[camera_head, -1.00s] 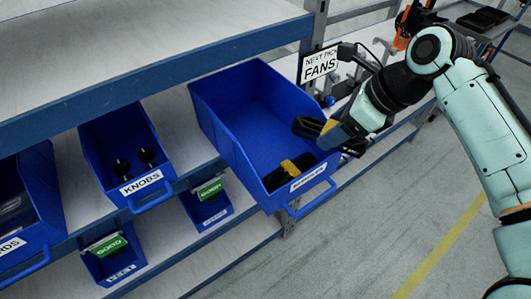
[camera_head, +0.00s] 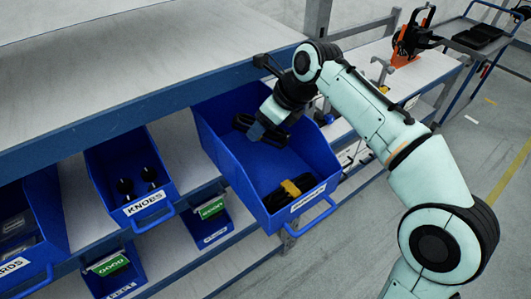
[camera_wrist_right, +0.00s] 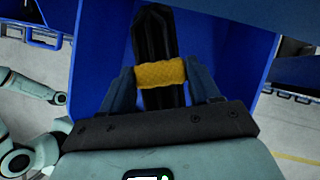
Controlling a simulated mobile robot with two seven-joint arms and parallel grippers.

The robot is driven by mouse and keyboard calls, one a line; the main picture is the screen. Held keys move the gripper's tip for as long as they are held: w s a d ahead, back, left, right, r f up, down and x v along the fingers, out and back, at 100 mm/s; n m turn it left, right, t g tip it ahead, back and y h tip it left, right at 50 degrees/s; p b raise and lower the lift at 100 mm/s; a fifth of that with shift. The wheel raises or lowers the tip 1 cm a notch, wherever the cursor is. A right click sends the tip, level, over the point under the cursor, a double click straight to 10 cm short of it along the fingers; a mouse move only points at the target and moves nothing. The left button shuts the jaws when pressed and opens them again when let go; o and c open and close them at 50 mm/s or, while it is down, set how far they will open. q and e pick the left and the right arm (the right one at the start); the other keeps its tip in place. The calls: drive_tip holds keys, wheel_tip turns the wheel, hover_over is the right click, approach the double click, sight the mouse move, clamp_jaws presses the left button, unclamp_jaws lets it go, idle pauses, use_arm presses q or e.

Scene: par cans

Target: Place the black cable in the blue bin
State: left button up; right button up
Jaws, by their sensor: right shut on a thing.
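My right gripper (camera_head: 258,129) is shut on a black cable (camera_head: 241,122), a coiled bundle. In the right wrist view, the fingers (camera_wrist_right: 161,86) grip the cable (camera_wrist_right: 153,35) at its yellow band, one finger on each side. The cable is over or within the back part of the large blue bin (camera_head: 225,160); I cannot tell whether it touches the bin. A second black cable with a yellow band (camera_head: 290,194) lies at the bin's front, behind the label. My left gripper is not in view.
The upper shelf's blue edge (camera_head: 150,95) runs close above the bin's back. A knobs bin (camera_head: 105,165) stands to the left, with small bins (camera_head: 212,228) below. An orange tool (camera_head: 407,45) stands at the back right. The bin's middle floor looks clear.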

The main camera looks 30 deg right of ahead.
drive_tip(key=f, duration=0.2)
drive_tip(key=f+b, duration=0.1)
drive_tip(key=f, duration=0.2)
drive_tip(key=shift+s+d+f, duration=0.2)
drive_tip(key=shift+s+f, duration=0.15)
drive_tip(key=shift+s, duration=0.05)
drive_tip(key=shift+w+f+b, duration=0.15)
drive_tip(key=shift+f+b, duration=0.2)
drive_tip(key=shift+f, duration=0.3)
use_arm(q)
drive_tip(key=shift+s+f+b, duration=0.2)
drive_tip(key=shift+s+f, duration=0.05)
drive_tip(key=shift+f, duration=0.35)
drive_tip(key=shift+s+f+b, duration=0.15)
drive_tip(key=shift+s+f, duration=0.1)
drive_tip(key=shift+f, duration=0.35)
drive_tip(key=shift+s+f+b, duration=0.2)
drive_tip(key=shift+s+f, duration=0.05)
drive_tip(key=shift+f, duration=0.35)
use_arm(e)
drive_tip(key=shift+f, duration=2.15)
drive_tip(key=shift+f, duration=0.15)
drive_tip(key=o, duration=1.3)
